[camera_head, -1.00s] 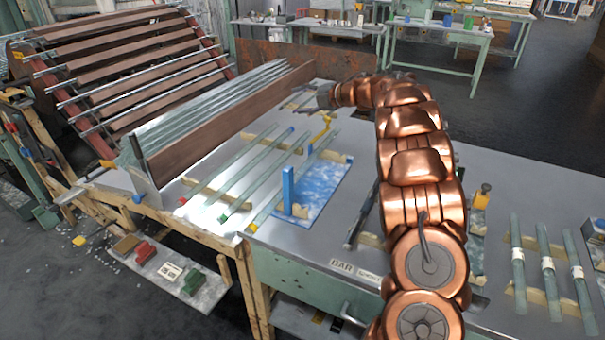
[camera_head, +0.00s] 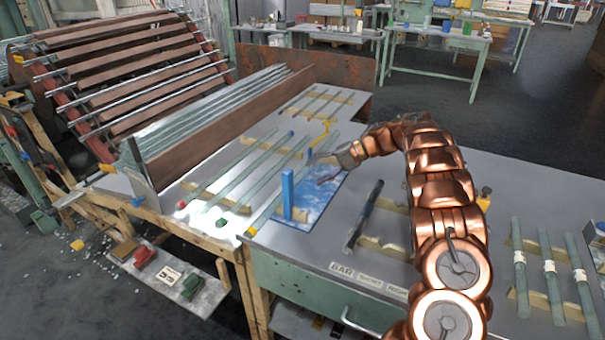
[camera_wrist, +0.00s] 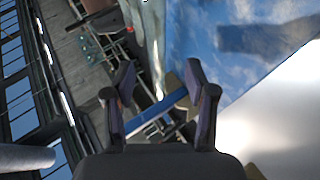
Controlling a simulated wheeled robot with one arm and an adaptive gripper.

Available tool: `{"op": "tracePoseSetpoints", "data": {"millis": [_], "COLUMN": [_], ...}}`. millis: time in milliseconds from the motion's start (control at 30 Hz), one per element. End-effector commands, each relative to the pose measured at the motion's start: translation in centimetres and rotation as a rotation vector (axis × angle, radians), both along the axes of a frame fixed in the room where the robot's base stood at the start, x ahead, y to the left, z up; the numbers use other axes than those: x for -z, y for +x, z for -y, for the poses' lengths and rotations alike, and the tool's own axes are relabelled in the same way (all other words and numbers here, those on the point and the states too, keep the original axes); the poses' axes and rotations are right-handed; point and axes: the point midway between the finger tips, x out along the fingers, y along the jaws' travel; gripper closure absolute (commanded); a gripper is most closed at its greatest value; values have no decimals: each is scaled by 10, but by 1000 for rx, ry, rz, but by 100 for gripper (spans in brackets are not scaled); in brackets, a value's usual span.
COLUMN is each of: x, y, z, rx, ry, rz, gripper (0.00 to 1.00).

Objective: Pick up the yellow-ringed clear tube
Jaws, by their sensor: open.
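The clear tube with a yellow end (camera_head: 264,214) lies slanting across the table in the head view, along the left edge of a blue-and-white mat (camera_head: 325,203). A blue upright post (camera_head: 288,190) stands on the mat near the tube and hides part of its surroundings. My gripper (camera_head: 322,172) is over the mat, to the right of the tube and apart from it. In the wrist view its two fingers (camera_wrist: 160,78) are spread with nothing held between them. A blue bar, apparently the post (camera_wrist: 160,112), shows beyond them. I cannot surely make out the yellow ring there.
Clear tubes with red (camera_head: 182,205) and green (camera_head: 221,223) ends lie on the left. A brown board (camera_head: 215,123) stands behind them. A dark rod (camera_head: 364,215) lies right of the mat. Labelled tubes (camera_head: 550,265) lie far right. Table surface is bare near the right rear.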

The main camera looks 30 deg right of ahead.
Motion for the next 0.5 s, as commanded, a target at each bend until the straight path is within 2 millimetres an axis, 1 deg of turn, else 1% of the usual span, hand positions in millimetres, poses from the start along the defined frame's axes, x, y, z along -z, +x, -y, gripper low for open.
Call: {"op": "tracePoseSetpoints", "data": {"millis": [167, 300, 400, 500], "x": [6, 16, 20, 20], "y": [12, 21, 24, 25], "z": [-16, -28, -33, -33], "rx": [-1, -1, 0, 1], "ry": [1, 1, 1, 1], "rz": [-2, -1, 1, 2], "gripper": [44, 44, 44, 44]}}
